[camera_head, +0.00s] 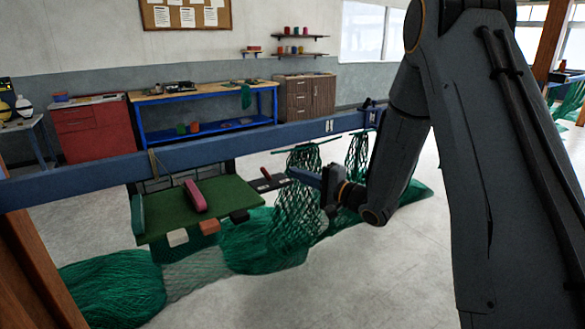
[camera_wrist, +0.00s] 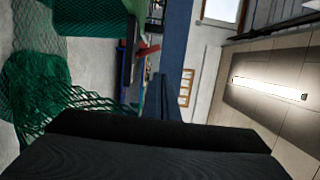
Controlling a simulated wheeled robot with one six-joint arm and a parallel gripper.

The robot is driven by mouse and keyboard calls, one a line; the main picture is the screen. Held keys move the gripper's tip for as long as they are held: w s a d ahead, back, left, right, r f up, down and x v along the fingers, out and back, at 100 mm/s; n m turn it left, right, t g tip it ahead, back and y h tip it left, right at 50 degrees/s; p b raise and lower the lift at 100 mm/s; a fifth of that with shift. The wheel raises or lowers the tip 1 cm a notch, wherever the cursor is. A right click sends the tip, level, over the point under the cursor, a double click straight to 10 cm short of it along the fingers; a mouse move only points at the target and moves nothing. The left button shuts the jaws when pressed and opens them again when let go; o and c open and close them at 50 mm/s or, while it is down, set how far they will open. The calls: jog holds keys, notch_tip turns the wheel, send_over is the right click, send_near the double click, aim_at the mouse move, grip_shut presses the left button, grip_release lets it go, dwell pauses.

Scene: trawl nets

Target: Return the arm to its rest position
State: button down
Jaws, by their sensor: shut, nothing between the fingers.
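My gripper (camera_head: 294,173) is shut and empty at the end of my dark arm, which comes down from the upper right in the head view. It points left, in front of hanging green netting (camera_head: 296,205) and near the right side of a green tray (camera_head: 228,198). I cannot tell whether it touches the net. In the wrist view my gripper (camera_wrist: 160,130) fills the bottom as dark shapes, with green netting (camera_wrist: 40,85) to the left.
A blue beam (camera_head: 230,146) crosses behind the tray. A pink tool (camera_head: 195,197) lies on the tray. Green netting (camera_head: 110,290) is heaped on the floor below. A blue workbench (camera_head: 205,95) and a red cabinet (camera_head: 92,130) stand against the back wall.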

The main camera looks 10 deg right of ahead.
jog(key=shift+v, duration=0.95)
jog(key=shift+r, duration=0.1)
jog(key=shift+d, duration=0.1)
jog(key=s+d+f+n+g+h+b, duration=0.2)
jog(key=s+d+f+n+g+h, duration=0.25)
jog(key=s+d+f+h, duration=0.55)
jog(key=s+a+f+n+g+h+b, duration=0.1)
jog(key=s+n+g, duration=0.4)
jog(key=s, duration=1.6)
jog(key=shift+a+f+g+h+b, duration=0.35)
jog(key=shift+a+g+h+b, duration=0.25)
jog(key=shift+g, duration=0.65)
